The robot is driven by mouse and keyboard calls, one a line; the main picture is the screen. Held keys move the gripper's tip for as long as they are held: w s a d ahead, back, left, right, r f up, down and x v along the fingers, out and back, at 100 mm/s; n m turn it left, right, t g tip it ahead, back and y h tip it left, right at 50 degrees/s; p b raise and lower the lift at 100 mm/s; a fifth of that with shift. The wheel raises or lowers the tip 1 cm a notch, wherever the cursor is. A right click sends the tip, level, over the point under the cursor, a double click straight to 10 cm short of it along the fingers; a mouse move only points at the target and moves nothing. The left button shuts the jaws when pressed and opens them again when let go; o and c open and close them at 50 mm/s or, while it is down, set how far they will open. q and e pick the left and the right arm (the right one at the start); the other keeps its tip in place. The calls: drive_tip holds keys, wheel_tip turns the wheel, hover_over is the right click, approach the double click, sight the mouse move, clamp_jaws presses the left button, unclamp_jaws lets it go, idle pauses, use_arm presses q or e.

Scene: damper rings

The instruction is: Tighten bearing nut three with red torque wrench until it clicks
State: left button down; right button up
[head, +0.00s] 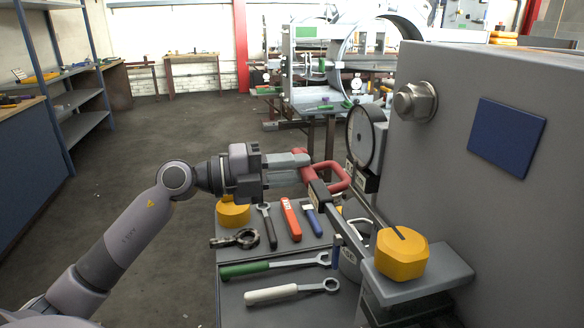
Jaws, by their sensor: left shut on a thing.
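My left gripper (303,170) is shut on a red loop-shaped handle (338,178), held above the tool tray. A dark bar with a square block runs from beside the handle down to the right; I cannot tell whether they are joined. A red-handled tool (290,218) with a pale label lies on the tray; I cannot tell if this is the torque wrench. A large hex nut on a bolt (414,101) sticks out of the grey housing (470,215), apart from my gripper. No number shows on it. My right gripper is out of view.
The tray (236,292) carries a green-handled wrench (275,266), a white-handled wrench (290,291) and a blue-handled tool (312,219). A yellow block (402,255) sits on a grey ledge (440,279). A round dial (362,135) stands beside the housing. Open floor lies left.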

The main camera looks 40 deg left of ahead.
use_arm(q)
drive_tip(key=shift+r, duration=0.15)
drive_tip(key=shift+w+d+p, duration=0.35)
drive_tip(key=shift+w+p, duration=0.05)
drive_tip(key=shift+p, duration=0.1)
drive_tip(key=c, duration=0.9)
unclamp_jaws()
drive_tip(key=c, duration=0.4)
